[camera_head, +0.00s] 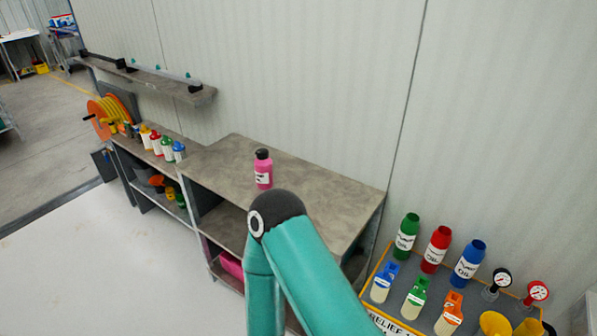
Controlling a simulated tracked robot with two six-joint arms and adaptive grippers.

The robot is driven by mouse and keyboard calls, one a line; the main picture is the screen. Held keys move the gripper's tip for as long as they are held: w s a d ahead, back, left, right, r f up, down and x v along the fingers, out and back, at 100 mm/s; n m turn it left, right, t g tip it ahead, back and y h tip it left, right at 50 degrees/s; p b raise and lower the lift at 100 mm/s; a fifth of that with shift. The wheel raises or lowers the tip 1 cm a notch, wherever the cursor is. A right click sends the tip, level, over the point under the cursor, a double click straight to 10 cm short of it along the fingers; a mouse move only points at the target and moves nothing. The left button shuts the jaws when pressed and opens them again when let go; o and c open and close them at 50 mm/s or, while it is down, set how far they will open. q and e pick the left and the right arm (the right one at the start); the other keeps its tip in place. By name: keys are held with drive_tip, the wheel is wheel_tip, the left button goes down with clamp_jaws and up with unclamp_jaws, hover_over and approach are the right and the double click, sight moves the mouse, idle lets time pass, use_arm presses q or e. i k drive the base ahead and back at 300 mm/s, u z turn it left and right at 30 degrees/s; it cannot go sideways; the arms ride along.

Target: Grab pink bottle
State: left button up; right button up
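The pink bottle (263,174) has a black cap and a pale label. It stands upright on the grey top of the workbench (327,192), near the middle of the view. One of my teal arms rises from the bottom of the view, its dark elbow joint just below and in front of the bottle. No gripper shows in this view, so neither gripper is seen touching the bottle.
An orange hose reel (108,116) and several small bottles sit on the lower bench at left. A wall shelf (150,80) hangs above. At right, a yellow-edged table (384,305) holds oil bottles, jugs, gauges and funnels. The bench top around the bottle is clear.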

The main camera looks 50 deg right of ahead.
sight(263, 169)
drive_tip(key=z, duration=0.6)
drive_tip(key=i, duration=1)
drive_tip(key=z, duration=0.05)
